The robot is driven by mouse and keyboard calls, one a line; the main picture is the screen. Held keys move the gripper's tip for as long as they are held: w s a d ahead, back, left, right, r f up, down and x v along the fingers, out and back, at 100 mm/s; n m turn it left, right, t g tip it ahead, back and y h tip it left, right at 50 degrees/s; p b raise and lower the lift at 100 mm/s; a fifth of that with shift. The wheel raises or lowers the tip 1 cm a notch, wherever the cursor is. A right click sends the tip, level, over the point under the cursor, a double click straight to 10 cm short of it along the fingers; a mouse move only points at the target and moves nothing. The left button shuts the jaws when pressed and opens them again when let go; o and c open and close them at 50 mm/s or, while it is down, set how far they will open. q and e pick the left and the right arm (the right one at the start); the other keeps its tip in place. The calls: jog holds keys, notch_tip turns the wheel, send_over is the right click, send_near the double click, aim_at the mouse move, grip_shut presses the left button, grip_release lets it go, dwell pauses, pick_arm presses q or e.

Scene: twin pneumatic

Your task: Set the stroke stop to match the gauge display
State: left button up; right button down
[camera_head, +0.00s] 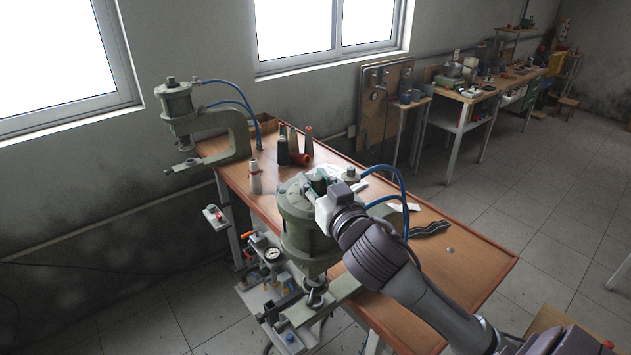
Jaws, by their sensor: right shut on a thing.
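Two green-grey pneumatic presses stand at the bench. The near press (303,225) has a wide cylinder on top. My right arm reaches in from the lower right, and its right gripper (319,186) is over the top of this cylinder. It is shut on a dark, knob-like part there, probably the stroke stop; the fingers and wrist hide most of it. A small round gauge (271,254) with a white face sits left of the near press, too small to read. The far press (177,101) has an uncovered top knob (171,81). My left gripper is not in view.
The wooden bench (470,268) holds thread cones (283,150), a white bottle (255,178) and a dark wavy strip (431,229). Blue hoses (403,190) arch behind the near press. Its lower fittings crowd the bench's left side. The bench's right end is mostly clear.

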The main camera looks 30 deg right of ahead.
jog(key=shift+f+n+y, duration=0.1)
jog(key=shift+n+y, duration=0.3)
jog(key=shift+y, duration=0.3)
jog(key=shift+d+n+y, duration=0.1)
jog(key=shift+n+y, duration=0.6)
jog(key=shift+y, duration=0.2)
jog(key=n+g+y, duration=0.1)
jog(key=n+y, duration=0.1)
jog(key=y, duration=0.2)
jog(key=n+g+y, duration=0.1)
jog(key=n+y, duration=0.2)
jog(key=y, duration=0.1)
jog(key=shift+f, duration=0.2)
jog(key=shift+n+g+y+b, duration=0.35)
jog(key=shift+n+g+y, duration=0.35)
jog(key=shift+n+y, duration=0.4)
jog(key=n+g+y+b, duration=0.2)
jog(key=b, duration=0.2)
jog(key=n+g+y+b, duration=0.1)
jog(key=g+y+b, duration=0.1)
jog(key=b, duration=0.3)
jog(key=shift+f+n+y, duration=0.2)
jog(key=shift+n+y, duration=0.2)
jog(key=shift+r+n+g+y+b, duration=0.3)
jog(key=shift+n+g+y+b, duration=0.15)
jog(key=shift+g+b, duration=0.45)
jog(key=c, duration=0.9)
grip_release()
jog(key=shift+w+r, duration=0.1)
jog(key=shift+o, duration=0.2)
